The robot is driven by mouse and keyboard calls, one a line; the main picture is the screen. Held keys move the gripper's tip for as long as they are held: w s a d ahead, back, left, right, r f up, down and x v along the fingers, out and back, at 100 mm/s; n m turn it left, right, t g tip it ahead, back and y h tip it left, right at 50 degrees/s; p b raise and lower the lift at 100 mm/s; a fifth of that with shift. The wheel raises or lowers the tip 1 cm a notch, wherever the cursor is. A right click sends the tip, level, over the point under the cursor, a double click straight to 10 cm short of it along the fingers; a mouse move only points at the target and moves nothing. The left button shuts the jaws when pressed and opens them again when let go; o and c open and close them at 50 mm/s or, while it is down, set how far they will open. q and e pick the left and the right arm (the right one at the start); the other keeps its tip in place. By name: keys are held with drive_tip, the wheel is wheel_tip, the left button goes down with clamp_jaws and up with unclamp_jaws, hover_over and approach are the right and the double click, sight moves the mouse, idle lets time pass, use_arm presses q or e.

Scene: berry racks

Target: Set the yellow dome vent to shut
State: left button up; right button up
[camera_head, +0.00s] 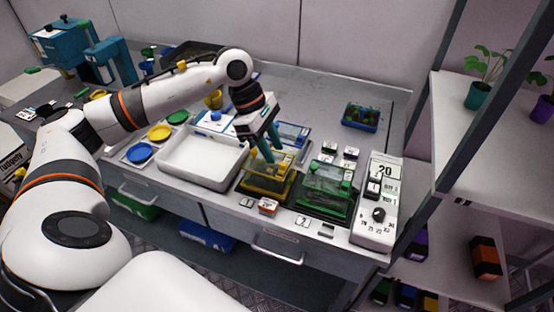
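The yellow dome (264,186) is a clear propagator cover on a yellow-rimmed tray at the middle of the bench, in the head view. My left gripper (262,157) reaches down from above, with its teal fingers at the top of this dome. The fingers and the dome's top overlap in the picture, so the vent and its setting are hidden. I cannot tell whether the fingers touch the vent or how far apart they are. My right gripper is out of view.
A green dome (327,188) stands right of the yellow one, and a blue dome (293,134) behind. A white tray (192,180) lies to the left. A white control panel (375,230) with a black knob stands at the right end. A shelf post rises beyond it.

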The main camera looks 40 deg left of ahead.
use_arm(q)
drive_tip(key=b+v, duration=0.1)
drive_tip(key=v, duration=0.6)
drive_tip(key=shift+s+r, duration=0.15)
drive_tip(key=shift+r, duration=0.25)
drive_tip(key=shift+o, duration=0.2)
drive_tip(key=shift+f, duration=0.1)
